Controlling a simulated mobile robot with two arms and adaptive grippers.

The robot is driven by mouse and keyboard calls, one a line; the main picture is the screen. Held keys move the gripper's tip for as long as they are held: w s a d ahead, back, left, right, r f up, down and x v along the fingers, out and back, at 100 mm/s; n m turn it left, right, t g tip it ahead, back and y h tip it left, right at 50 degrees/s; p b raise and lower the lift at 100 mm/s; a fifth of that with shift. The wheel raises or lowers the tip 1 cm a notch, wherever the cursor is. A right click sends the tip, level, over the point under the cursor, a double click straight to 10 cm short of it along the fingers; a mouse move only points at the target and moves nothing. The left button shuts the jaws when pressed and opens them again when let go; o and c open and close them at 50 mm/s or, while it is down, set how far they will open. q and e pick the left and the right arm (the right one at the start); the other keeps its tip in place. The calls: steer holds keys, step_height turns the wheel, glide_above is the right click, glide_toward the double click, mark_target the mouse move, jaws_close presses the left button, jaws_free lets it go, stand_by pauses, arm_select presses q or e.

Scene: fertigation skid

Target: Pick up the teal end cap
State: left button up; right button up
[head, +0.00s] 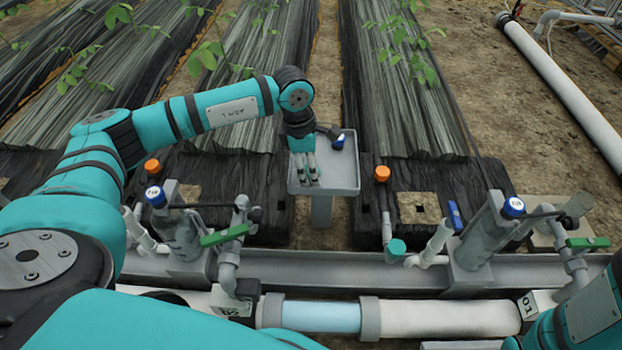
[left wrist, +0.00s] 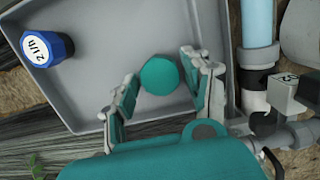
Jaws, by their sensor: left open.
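The teal end cap (left wrist: 159,74) shows as a round disc over the grey tray (left wrist: 100,20) in the left wrist view. My left gripper (left wrist: 158,82) is open, with one finger on each side of the cap and small gaps showing. In the head view my left gripper (head: 308,178) points down over the tray (head: 347,180); I cannot make out that cap there, likely hidden by the fingers. Another teal round piece (head: 396,247) is on the skid to the right. My right gripper is out of view.
A blue-sided cap marked 2 l/h (left wrist: 48,48) lies in the tray, left of my fingers in the wrist view. Orange caps (head: 382,174) (head: 152,167) stand either side of the tray. Grey pipework with green levers (head: 225,234) (head: 588,242) runs in front.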

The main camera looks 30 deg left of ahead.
arm_select(q)
steer(key=shift+f, duration=0.15)
steer(key=c, duration=0.6)
